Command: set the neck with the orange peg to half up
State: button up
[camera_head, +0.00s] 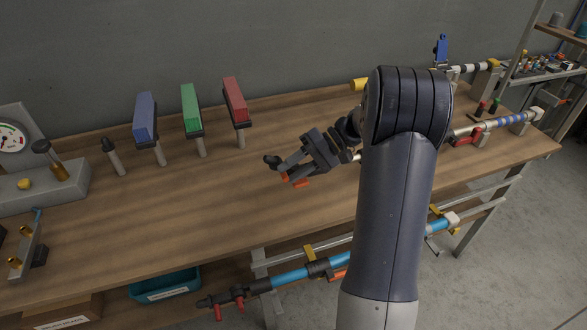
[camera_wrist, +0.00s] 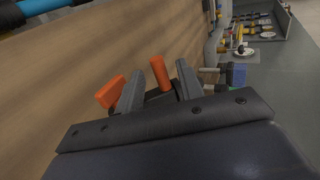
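My gripper (camera_head: 293,180) is above the wooden bench top, in front of the coloured blocks. No neck with an orange peg is clearly visible.
Blue (camera_head: 146,117), green (camera_head: 190,108) and red (camera_head: 235,99) blocks stand on posts along the back. A gauge box (camera_head: 45,185) is at the left. The bench middle is clear. A teal bin (camera_head: 165,286) sits below.

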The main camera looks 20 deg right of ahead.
jog(key=v, duration=1)
jog(key=shift+d+r+b, duration=0.2)
jog(key=shift+d+b, duration=0.15)
jog(key=shift+b, duration=0.05)
jog(key=shift+a, duration=0.1)
jog(key=p+x, duration=0.1)
jog(key=x, duration=0.9)
jog(key=shift+a+f, duration=0.2)
jog(key=shift+a, duration=0.15)
jog(key=shift+h, duration=0.3)
jog(key=shift+d, duration=0.1)
